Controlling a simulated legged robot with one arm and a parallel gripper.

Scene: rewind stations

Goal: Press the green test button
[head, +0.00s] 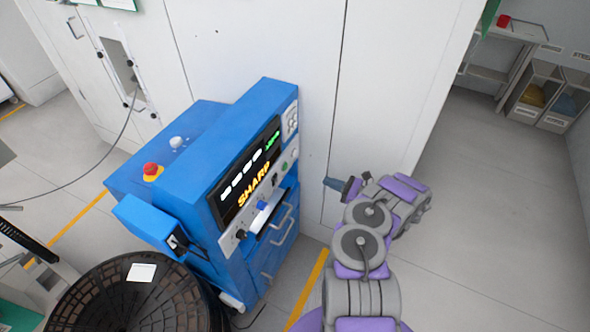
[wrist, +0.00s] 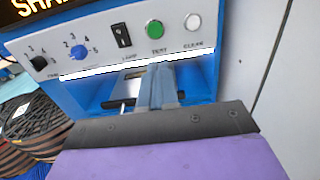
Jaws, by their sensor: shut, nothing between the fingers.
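The green test button (wrist: 155,29) is round and sits on the white control panel of the blue machine, above a label reading TEST. It also shows small in the head view (head: 284,166), near the panel's right end. My gripper (wrist: 158,70) is shut and empty. In the wrist view its fingertips lie just below the button's label and point up towards the panel, leaving the button uncovered. In the head view my gripper (head: 334,184) is to the right of the machine, apart from the button.
The blue machine (head: 213,122) stands against white cabinets (head: 260,45). Beside the green button are a white button (wrist: 193,22), a black rocker switch (wrist: 122,36) and a blue knob (wrist: 78,52). A red emergency knob (head: 151,169) is on top. Floor at right is clear.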

